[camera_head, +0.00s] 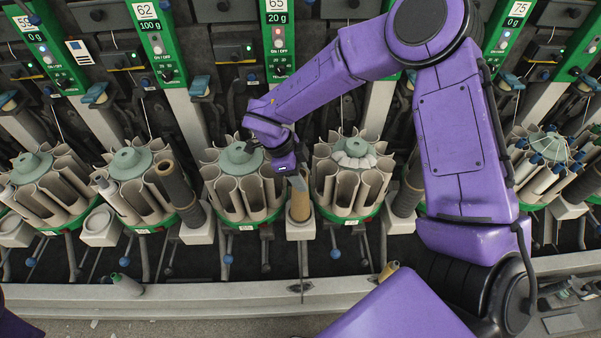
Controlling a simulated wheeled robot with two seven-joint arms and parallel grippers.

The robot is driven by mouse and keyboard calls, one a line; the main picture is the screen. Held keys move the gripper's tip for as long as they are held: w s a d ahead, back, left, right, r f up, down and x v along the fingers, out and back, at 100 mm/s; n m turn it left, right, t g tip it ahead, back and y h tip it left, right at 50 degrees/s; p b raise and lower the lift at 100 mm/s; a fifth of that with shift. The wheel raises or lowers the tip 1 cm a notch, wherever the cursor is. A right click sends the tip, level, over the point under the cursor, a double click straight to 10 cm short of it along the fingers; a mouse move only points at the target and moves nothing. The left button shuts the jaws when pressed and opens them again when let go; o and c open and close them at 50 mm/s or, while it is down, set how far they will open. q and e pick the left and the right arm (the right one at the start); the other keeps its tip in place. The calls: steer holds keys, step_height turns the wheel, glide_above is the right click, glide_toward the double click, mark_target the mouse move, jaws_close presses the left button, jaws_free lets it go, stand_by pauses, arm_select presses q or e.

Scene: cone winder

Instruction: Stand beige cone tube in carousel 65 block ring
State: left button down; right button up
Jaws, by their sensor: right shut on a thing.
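The beige cone tube (300,206) is upright over the pale block (300,230) at the front right of the carousel (240,197) under the 65 panel (277,6). My right gripper (298,182) is above the block and shut on the tube's upper part. The tube's lower end meets the block's top in this view. The ring is hidden, so I cannot tell whether the tube is seated in it. My left gripper is not in view.
Another carousel (350,190) stands close on the right. A dark tube (174,184) stands on the block to the left. A grey rail (200,297) runs along the front, with a green-tipped cone (127,284) and a yellowish cone (389,271) near it.

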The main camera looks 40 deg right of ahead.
steer(key=shift+f, duration=0.55)
steer(key=o, duration=1.2)
steer(key=shift+o, duration=0.2)
steer(key=shift+r, duration=0.1)
steer(key=b+v, duration=0.1)
steer(key=v, duration=0.9)
steer(key=shift+r, duration=0.15)
steer(key=shift+a, duration=0.1)
